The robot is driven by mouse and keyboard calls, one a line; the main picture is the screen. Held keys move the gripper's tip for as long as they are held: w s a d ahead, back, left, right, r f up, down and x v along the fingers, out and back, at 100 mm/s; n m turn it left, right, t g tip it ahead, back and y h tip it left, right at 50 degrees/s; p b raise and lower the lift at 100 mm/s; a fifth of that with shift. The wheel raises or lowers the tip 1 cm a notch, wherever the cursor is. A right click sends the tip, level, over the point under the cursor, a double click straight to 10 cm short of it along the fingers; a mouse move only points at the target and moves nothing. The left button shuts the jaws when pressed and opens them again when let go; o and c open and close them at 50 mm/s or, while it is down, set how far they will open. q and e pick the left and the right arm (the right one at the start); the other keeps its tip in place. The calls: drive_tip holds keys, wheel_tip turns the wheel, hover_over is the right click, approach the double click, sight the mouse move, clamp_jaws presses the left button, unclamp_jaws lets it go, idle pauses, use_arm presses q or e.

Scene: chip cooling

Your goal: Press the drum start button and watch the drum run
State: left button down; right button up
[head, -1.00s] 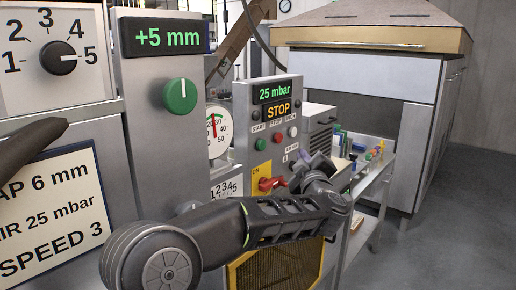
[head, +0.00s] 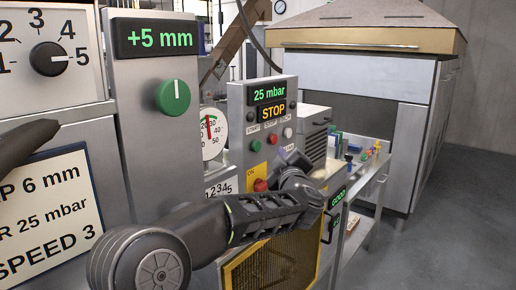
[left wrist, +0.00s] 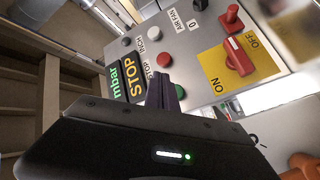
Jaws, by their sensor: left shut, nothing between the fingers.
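The control panel (head: 238,140) shows a green 25 mbar display (head: 268,93) and a yellow STOP display (head: 272,111). Below them are the green start button (head: 256,146), a red button (head: 273,139) and a white button (head: 288,132). My left gripper (head: 290,156) is shut and empty, in front of the panel, low and right of the green button. In the left wrist view, the shut fingers (left wrist: 164,90) point at the panel beside the red button (left wrist: 163,60). My right gripper is out of view.
A yellow plate with a red switch handle (left wrist: 238,58) sits on the panel, partly behind my left arm in the head view. A yellow mesh guard (head: 270,268) is below. A green GOOD display (head: 337,198) and a side shelf (head: 368,180) stand right. Floor is clear at right.

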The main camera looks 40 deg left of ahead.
use_arm(q)
drive_tip(key=shift+a, duration=2.35)
drive_tip(key=shift+a, duration=0.1)
drive_tip(key=shift+a, duration=0.3)
drive_tip(key=shift+s+a, duration=0.1)
drive_tip(key=shift+a, duration=0.45)
idle(1.0)
drive_tip(key=shift+d, duration=0.9)
drive_tip(key=shift+d, duration=0.1)
drive_tip(key=shift+d, duration=2.45)
